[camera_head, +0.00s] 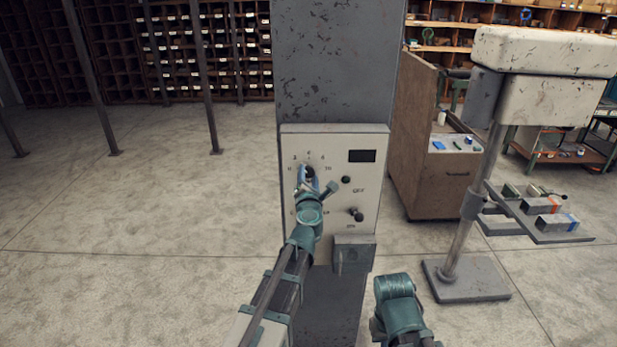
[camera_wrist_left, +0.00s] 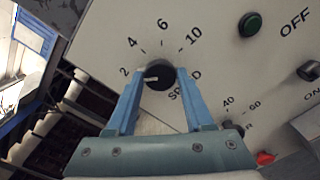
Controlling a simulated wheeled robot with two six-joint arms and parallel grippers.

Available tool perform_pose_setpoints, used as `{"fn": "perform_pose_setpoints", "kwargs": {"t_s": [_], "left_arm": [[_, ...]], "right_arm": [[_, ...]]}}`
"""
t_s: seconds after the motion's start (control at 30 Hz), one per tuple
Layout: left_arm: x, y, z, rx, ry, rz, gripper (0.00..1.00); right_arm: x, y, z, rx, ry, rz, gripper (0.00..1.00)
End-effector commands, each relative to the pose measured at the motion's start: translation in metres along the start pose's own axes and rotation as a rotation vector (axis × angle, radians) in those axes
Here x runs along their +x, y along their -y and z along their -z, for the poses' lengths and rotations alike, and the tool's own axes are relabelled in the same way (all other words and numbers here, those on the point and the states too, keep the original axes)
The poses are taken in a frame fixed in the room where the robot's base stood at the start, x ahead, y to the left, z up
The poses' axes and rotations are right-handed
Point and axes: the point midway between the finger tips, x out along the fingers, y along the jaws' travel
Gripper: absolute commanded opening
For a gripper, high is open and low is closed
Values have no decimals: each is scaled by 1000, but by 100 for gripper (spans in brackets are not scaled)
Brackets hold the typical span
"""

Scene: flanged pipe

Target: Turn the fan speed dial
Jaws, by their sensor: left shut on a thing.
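The fan speed dial (camera_head: 310,171) is a small black knob at the upper left of a pale control panel (camera_head: 366,193) on a grey column. My left gripper (camera_head: 307,181) reaches up to it from below in the head view. In the left wrist view the dial (camera_wrist_left: 159,77) sits between the blue fingers of my left gripper (camera_wrist_left: 157,90), which is shut on it. Its white mark points left, near the 2 of the printed scale. The word SPEED beside it is partly covered by a finger. My right arm shows at the bottom, but I see no right gripper fingers.
A green button (camera_wrist_left: 250,24), a black switch (camera_head: 355,214) by OFF and ON and a dark display (camera_head: 362,156) are on the panel. A second dial (camera_wrist_left: 233,128) is below. A grey box (camera_head: 353,254) juts out lower down. A machine stand (camera_head: 465,282) is at right.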

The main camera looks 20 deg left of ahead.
Motion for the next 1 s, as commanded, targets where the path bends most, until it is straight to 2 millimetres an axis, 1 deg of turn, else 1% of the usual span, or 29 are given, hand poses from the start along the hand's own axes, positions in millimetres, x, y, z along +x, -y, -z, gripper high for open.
{"fn": "perform_pose_setpoints", "kwargs": {"t_s": [0.3,0.6,0.8,1.0], "left_arm": [[-2,0,1,-301,-1,0,0],[-2,0,1,-547,-1,0,0],[-2,0,1,-663,-1,0,0],[-2,1,1,-735,-1,0,0]], "right_arm": [[1,0,0,0,0,0,0],[1,0,0,0,0,0,0],[1,0,0,0,0,0,0],[1,0,0,0,0,0,0]]}}
